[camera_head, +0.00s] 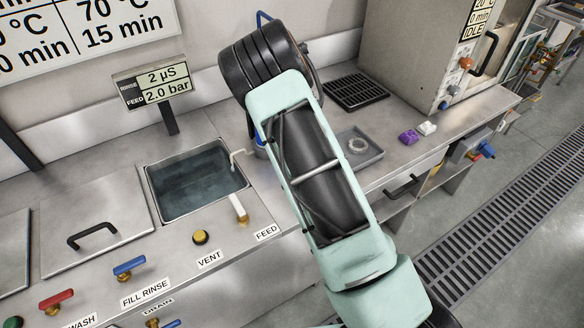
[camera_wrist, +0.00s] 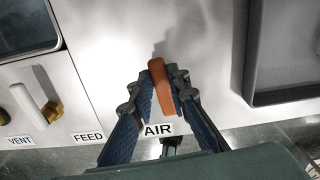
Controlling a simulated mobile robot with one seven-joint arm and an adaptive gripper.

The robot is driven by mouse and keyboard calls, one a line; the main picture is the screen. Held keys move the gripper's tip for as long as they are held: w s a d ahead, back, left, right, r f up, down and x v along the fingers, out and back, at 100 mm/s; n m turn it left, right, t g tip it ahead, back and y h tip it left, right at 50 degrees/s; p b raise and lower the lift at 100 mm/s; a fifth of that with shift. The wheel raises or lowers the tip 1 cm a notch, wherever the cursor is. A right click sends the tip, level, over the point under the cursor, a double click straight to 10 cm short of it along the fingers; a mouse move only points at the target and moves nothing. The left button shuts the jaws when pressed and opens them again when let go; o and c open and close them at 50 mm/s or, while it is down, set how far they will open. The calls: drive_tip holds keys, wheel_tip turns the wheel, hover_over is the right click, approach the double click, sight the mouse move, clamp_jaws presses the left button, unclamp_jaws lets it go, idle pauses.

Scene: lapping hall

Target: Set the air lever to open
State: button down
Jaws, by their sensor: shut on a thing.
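The air lever (camera_wrist: 160,88) is an orange handle on the steel panel, just above the AIR label (camera_wrist: 158,129) in the wrist view. It points up in that picture, with a slight lean to the left. My gripper (camera_wrist: 162,82) is shut on the lever, one finger on each side. In the head view my own arm covers both the lever and the gripper.
Left of the air lever is the cream feed lever (camera_head: 239,208). Further left are the vent knob (camera_head: 200,237) and the blue fill rinse lever (camera_head: 128,266). A water-filled basin (camera_head: 150,190) lies behind them. A grey tray (camera_wrist: 250,70) sits right of my gripper.

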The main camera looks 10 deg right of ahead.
drive_tip(key=shift+w+d+m, duration=0.15)
drive_tip(key=shift+d+m, duration=0.1)
drive_tip(key=shift+m, duration=0.35)
drive_tip(key=c, duration=1.8)
unclamp_jaws()
drive_tip(key=shift+c, duration=0.2)
wheel_tip(320, 180, up, 12)
drive_tip(key=shift+d+r, duration=0.1)
